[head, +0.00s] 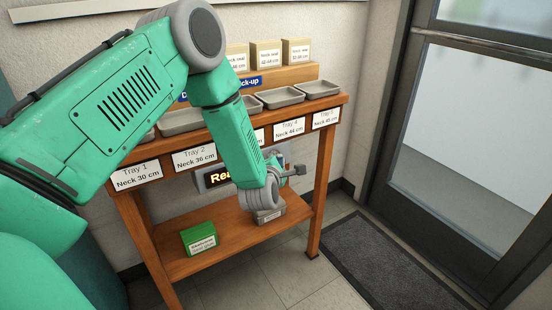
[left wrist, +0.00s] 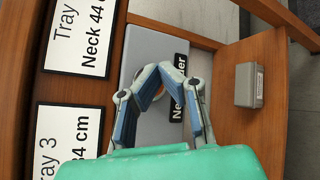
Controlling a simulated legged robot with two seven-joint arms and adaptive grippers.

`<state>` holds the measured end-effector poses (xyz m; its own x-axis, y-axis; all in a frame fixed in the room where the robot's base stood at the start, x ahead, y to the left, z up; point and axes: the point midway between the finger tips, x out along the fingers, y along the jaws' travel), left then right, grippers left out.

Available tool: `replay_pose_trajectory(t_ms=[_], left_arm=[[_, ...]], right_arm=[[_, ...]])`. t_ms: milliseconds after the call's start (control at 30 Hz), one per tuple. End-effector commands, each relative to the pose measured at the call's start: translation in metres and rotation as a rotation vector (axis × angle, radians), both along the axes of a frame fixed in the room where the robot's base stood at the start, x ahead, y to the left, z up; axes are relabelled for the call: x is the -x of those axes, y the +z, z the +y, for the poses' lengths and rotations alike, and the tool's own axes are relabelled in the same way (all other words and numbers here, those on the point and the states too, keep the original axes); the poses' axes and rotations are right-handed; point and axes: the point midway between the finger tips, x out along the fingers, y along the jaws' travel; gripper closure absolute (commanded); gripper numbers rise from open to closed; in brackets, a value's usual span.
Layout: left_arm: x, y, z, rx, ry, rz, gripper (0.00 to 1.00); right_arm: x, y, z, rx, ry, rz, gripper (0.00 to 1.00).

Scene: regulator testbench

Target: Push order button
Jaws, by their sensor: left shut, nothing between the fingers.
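A grey panel (left wrist: 152,50) with a black label (left wrist: 178,98), partly readable as "Ne… …er", sits under the table front in the left wrist view. An orange round part (left wrist: 158,92), likely the order button, shows between my fingers and is mostly covered by them. My left gripper (left wrist: 160,70) is shut and empty, its fingertips over the panel; I cannot tell whether they touch it. In the head view the left gripper (head: 276,160) is at the front of the table, below the tray labels, and partly hidden by my own arm.
A wooden table (head: 160,225) holds grey trays (head: 280,97) with several tray labels. A lit display (head: 217,177) hangs below, partly covered by my arm. A green box (head: 199,238) and a grey box (head: 270,214) stand on the lower shelf. A dark mat (head: 385,262) lies by the glass door.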

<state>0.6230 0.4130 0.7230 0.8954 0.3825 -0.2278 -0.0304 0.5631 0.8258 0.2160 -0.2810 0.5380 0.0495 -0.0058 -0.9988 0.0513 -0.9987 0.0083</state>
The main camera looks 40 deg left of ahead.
Motion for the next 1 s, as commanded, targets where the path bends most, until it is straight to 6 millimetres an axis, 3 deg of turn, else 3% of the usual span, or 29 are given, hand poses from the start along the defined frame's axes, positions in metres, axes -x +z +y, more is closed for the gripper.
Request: replay_pose_trajectory(t_ms=[533, 1000], left_arm=[[-0.001, 0.000, 0.002, 0.000, 0.001, 0.000, 1.00], [0.006, 0.000, -0.013, -0.001, 0.002, -0.001, 1.00]], right_arm=[[0.000, 0.000, 0.000, 0.000, 0.000, 0.000, 0.60], [0.000, 0.000, 0.000, 0.000, 0.000, 0.000, 0.60]])
